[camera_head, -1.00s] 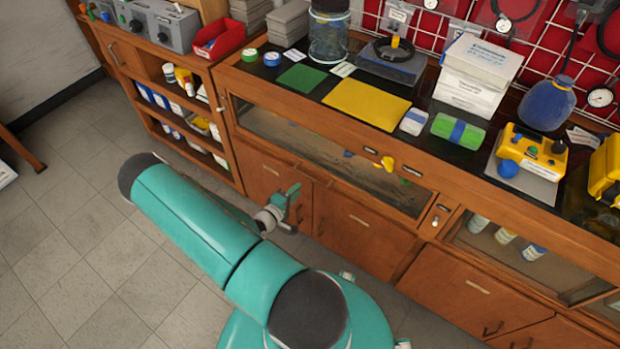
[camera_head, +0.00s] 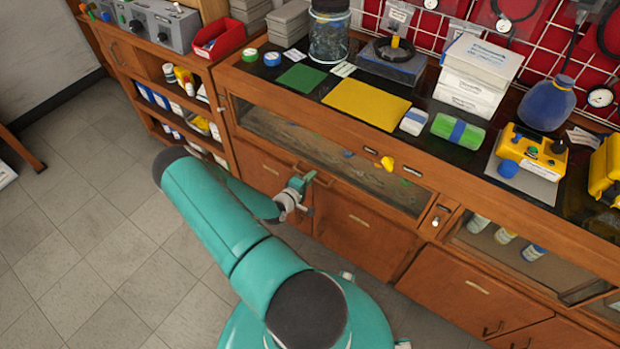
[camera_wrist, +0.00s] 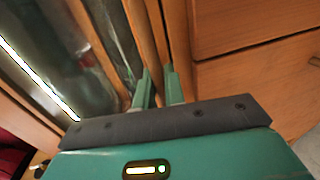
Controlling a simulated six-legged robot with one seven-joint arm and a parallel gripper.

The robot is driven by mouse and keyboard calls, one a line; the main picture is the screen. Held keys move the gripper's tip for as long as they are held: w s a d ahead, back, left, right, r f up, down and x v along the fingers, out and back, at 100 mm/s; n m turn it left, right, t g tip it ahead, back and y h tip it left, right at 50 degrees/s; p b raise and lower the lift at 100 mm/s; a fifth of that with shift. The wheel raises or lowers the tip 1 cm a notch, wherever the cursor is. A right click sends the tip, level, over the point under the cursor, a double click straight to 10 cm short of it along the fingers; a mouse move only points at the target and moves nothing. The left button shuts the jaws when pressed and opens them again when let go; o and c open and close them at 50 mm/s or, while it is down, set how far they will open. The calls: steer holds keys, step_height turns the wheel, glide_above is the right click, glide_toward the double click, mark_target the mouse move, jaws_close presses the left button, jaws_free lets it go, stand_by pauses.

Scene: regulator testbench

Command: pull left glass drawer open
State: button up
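The left glass drawer (camera_head: 285,133) is a long wooden-framed glass front under the worktop, in the middle of the head view. It looks closed. My gripper (camera_head: 307,180) is at the lower wooden edge of this drawer, left of its middle. In the wrist view, the two green fingers of my gripper (camera_wrist: 159,88) stand apart, one on each side of a thin wooden strip next to the glass (camera_wrist: 108,35). The gap shows the fingers open. I cannot tell whether they touch the strip.
Wooden cabinet doors (camera_head: 362,232) lie below the drawer. A right glass drawer (camera_head: 510,245) is further right. A yellow mat (camera_head: 366,104), a jar and boxes stand on the worktop. An open shelf unit (camera_head: 180,110) is at the left. The tiled floor (camera_head: 90,230) is clear at the left.

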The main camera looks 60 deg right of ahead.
steer(key=shift+a, duration=0.15)
jaws_close()
steer(key=f+v, duration=0.2)
steer(key=v, duration=0.9)
steer(key=f+v, duration=0.2)
steer(key=v, duration=1)
steer(key=shift+w+a+f, duration=0.15)
steer(key=shift+w+a, duration=0.1)
steer(key=shift+a, duration=0.35)
steer(key=o, duration=0.6)
jaws_free()
steer(key=shift+a, duration=0.1)
steer(key=v, duration=1.3)
steer(key=shift+a, duration=0.3)
